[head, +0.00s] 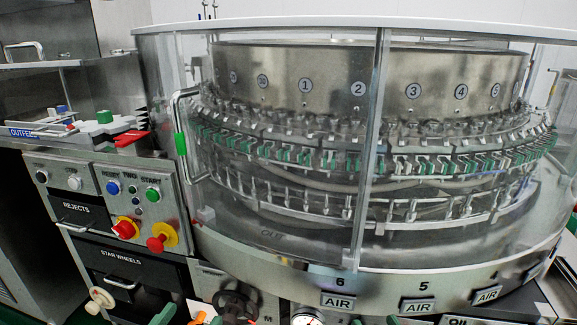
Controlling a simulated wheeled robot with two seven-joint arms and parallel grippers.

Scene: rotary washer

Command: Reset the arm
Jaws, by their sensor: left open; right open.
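Neither of my grippers can be made out in the head view, and no arm of mine is clearly visible. The rotary washer (430,85) fills the middle and right, with a numbered steel drum above rings of green and metal clamps. The guard looks shut.
Valves, a gauge (306,317) and AIR labels (338,302) line the bottom.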

